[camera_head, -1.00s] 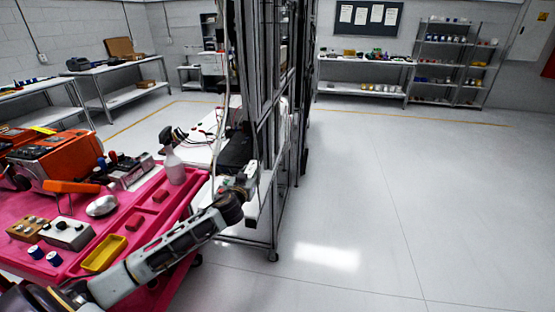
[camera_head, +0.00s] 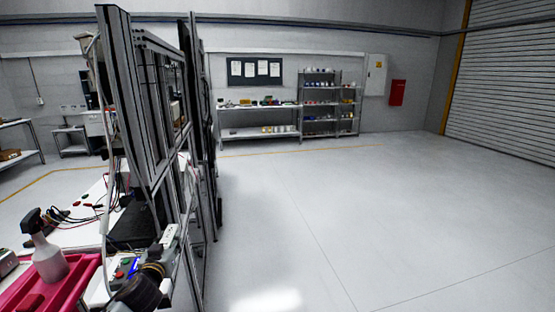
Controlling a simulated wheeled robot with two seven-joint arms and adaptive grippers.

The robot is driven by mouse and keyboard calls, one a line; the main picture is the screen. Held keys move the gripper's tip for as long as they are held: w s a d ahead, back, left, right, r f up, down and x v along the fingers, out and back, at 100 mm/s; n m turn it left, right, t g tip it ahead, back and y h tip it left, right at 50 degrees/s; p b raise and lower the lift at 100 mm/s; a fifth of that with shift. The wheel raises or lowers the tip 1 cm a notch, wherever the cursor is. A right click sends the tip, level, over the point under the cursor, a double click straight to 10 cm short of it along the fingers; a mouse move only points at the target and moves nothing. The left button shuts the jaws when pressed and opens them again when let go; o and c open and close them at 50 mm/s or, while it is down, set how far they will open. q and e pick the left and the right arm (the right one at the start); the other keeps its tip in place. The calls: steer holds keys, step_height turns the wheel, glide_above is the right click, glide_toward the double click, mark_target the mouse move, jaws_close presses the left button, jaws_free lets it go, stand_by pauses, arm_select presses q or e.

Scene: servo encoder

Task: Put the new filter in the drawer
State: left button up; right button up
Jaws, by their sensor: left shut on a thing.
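My left gripper (camera_head: 160,252) is at the lower left, beside the metal frame and above the white bench. It is shut on a small pale thing (camera_head: 169,235); I cannot tell from its shape whether this is the new filter. My dark wrist partly hides the bench behind it. No drawer can be made out in this view. My right gripper is not in view.
A pink cart top (camera_head: 62,292) with a spray bottle (camera_head: 46,258) is at the lower left. A tall metal frame (camera_head: 140,100) stands beside the cabled white bench (camera_head: 75,232). Open floor (camera_head: 330,220) lies right. A shelf rack (camera_head: 320,105) and workbench (camera_head: 255,122) stand at the back wall.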

arm_select(q)
steer(key=s+d+f+h, duration=0.1)
steer(key=s+d+f, duration=0.2)
steer(key=d, duration=0.6)
steer(key=s+d+f+m, duration=0.1)
steer(key=s+d+f, duration=0.2)
steer(key=d, duration=0.6)
steer(key=s+d+f+h, duration=0.1)
steer(key=s+d+f, duration=0.2)
steer(key=d, duration=0.6)
steer(key=shift+s+d+f+m+h, duration=0.15)
steer(key=shift+s+f+m+h, duration=0.2)
steer(key=shift+s, duration=0.5)
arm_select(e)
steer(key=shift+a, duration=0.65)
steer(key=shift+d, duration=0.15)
arm_select(q)
steer(key=shift+s+r, duration=0.4)
steer(key=shift+r, duration=0.35)
steer(key=shift+s+r, duration=0.35)
steer(key=shift+r, duration=0.45)
steer(key=shift+s+r, duration=0.4)
steer(key=shift+r, duration=0.35)
